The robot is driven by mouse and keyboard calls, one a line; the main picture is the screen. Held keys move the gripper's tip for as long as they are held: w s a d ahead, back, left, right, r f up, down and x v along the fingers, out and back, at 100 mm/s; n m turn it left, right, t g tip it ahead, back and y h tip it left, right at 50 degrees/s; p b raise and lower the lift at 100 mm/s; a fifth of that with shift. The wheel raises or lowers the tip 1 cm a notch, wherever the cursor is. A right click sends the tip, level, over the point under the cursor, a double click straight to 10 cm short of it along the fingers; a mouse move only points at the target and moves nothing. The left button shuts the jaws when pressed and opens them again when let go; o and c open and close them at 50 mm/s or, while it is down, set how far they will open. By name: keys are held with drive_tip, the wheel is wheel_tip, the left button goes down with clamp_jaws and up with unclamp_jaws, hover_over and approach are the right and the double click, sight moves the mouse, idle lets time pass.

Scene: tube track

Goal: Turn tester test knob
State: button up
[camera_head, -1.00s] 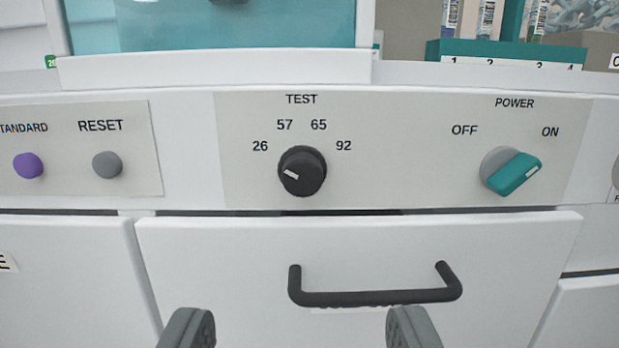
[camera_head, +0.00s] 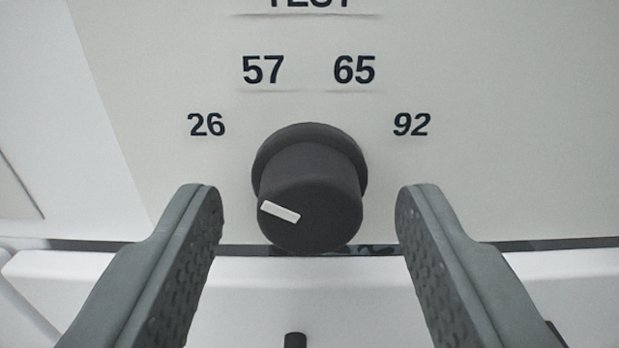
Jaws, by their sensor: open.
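The test knob (camera_head: 310,190) is a dark round knob on a pale panel. Its white mark (camera_head: 280,212) points left, toward the 26 side. The numbers 26, 57, 65 and 92 stand in an arc around and above it, with the word TEST cut off at the top edge. My gripper (camera_head: 308,205) is open. Its left finger is to the left of the knob and its right finger to the right, with a visible gap on each side. Neither finger appears to touch the knob.
The pale panel (camera_head: 520,140) is clear on both sides of the knob. Below it runs a dark gap and then a white drawer front (camera_head: 290,290). The end of a dark drawer handle (camera_head: 295,340) shows at the bottom edge.

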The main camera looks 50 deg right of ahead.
drive_tip(key=shift+d, duration=0.1)
drive_tip(key=shift+c, duration=0.2)
drive_tip(key=c, duration=0.9)
drive_tip(key=shift+c, duration=0.2)
